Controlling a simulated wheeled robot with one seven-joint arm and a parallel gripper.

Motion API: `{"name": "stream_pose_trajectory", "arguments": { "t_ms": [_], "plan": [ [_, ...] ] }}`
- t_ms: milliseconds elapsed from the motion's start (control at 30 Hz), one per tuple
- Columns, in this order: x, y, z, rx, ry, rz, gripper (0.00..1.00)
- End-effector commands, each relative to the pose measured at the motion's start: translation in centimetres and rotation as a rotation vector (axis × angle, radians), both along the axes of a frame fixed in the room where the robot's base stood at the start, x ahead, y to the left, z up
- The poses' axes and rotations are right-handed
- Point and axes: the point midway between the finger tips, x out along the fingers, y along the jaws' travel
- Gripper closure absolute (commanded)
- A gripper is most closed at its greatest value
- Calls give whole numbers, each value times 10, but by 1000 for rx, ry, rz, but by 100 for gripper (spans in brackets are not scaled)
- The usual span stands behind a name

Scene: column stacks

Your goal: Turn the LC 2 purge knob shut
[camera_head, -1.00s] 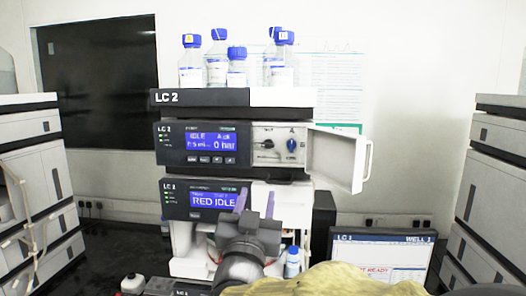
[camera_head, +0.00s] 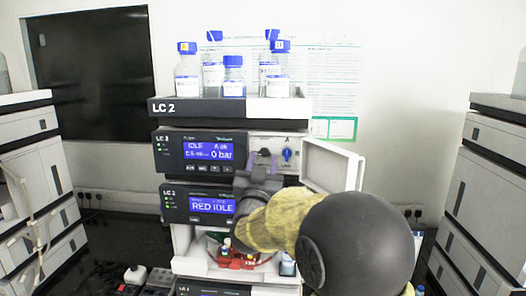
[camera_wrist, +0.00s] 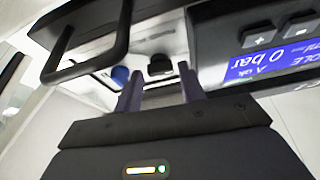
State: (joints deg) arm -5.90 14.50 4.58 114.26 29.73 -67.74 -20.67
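The LC 2 pump module (camera_head: 171,152) has a lit display reading "IDLE" and "0 bar". Its white front panel is open and carries a blue knob (camera_head: 287,154) at right and a black knob left of it. Which one is the purge knob I cannot read. In the wrist view, the black knob (camera_wrist: 160,65) sits ahead of the gap between my fingers, and the blue knob (camera_wrist: 120,75) is beside the left finger. My gripper (camera_head: 263,159) is open and empty in front of the panel, its fingers apart. In the head view it largely hides the black knob.
Several blue-capped bottles stand on top of the stack.

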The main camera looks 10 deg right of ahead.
Motion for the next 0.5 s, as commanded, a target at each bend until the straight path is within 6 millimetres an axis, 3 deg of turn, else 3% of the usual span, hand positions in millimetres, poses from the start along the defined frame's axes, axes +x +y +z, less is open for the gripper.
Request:
{"name": "stream_pose_trajectory", "arguments": {
  "t_ms": [400, 500],
  "plan": [
    [10, -2, 4, -1, -1, 2, 60],
    [10, -4, 4, -1, -1, -1, 78]
  ]
}}
